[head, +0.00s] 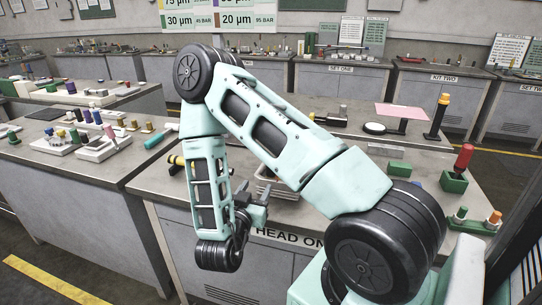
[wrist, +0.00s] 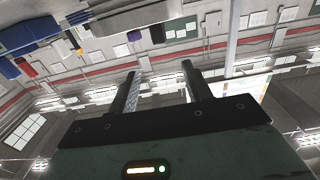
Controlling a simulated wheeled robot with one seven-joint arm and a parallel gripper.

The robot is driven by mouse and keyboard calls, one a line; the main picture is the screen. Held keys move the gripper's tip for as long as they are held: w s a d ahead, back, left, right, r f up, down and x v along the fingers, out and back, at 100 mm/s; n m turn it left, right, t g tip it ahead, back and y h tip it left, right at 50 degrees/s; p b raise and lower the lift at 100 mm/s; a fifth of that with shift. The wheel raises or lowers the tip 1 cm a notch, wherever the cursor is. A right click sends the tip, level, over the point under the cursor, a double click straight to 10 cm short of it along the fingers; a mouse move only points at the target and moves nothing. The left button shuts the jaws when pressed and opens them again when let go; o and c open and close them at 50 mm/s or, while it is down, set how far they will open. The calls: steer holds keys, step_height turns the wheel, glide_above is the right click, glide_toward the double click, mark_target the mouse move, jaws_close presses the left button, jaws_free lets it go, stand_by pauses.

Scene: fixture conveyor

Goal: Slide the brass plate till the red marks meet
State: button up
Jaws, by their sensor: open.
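I cannot make out the brass plate or any red marks in either view. My gripper (head: 262,196) hangs at the end of my folded arm, in front of the near edge of the middle bench. It also shows in the wrist view (wrist: 158,70), with two dark fingers apart and nothing between them. The wrist view faces the room's walls and lights, with no fixture near the fingers. My arm hides part of the middle bench top.
The middle bench (head: 285,113) holds a wire tray (head: 283,187), a pink sheet (head: 404,110), a black-and-yellow post (head: 437,116), a green block (head: 399,168) and a red-handled green block (head: 457,172). The left bench (head: 50,163) carries several fixtures. Yellow-lined floor (head: 55,280) lies at lower left.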

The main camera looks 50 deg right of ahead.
steer(key=p+x, duration=0.4)
steer(key=x, duration=1.3)
jaws_close()
